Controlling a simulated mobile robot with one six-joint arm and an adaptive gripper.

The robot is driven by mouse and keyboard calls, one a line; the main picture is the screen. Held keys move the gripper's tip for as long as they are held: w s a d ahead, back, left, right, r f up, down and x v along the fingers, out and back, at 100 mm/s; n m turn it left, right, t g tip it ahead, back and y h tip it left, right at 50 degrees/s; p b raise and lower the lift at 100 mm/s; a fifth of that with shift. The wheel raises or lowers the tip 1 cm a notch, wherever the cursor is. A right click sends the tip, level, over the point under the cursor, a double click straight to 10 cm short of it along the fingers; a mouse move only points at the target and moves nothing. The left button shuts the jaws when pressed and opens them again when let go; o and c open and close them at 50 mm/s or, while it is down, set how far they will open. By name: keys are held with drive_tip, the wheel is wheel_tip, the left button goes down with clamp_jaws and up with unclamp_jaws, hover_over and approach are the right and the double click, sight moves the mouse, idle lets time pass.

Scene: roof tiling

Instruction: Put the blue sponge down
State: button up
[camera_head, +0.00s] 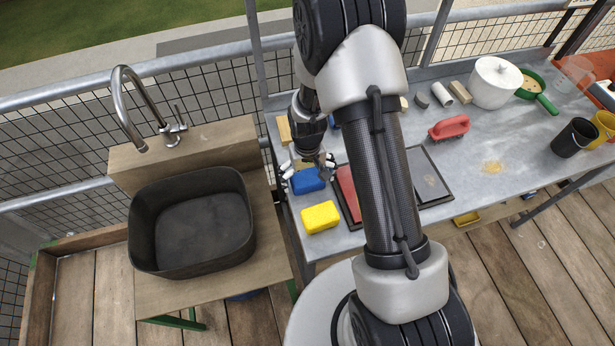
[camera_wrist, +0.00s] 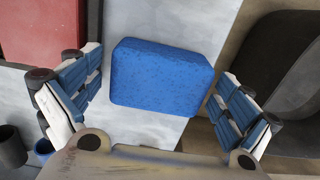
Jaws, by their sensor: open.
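The blue sponge (camera_head: 307,181) lies on the grey metal table (camera_head: 467,160) near its left edge, just behind the yellow sponge. In the wrist view the blue sponge (camera_wrist: 161,77) lies flat between the spread fingers, with a gap on each side. My gripper (camera_head: 308,172) is open around the sponge, over the table's left end. In the wrist view both fingers of my gripper (camera_wrist: 158,100) show blue pads that do not touch the sponge. My arm hides part of the table's middle.
A yellow sponge (camera_head: 320,217) and a red tray (camera_head: 348,192) lie close by. A dark basin (camera_head: 192,221) with a tap (camera_head: 148,110) stands to the left.

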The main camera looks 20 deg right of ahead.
wheel_tip(320, 180, up, 12)
drive_tip(key=p, duration=0.3)
wheel_tip(320, 180, up, 10)
drive_tip(key=t, duration=0.1)
hover_over(307, 176)
drive_tip(key=s, duration=0.2)
drive_tip(key=s+r+t, duration=0.3)
drive_tip(key=s+r, duration=1.3)
drive_tip(key=s, duration=0.3)
drive_tip(key=shift+s+t, duration=0.25)
drive_tip(key=shift+t, duration=0.05)
drive_tip(key=shift+o, duration=0.2)
drive_tip(key=shift+d+r, duration=0.1)
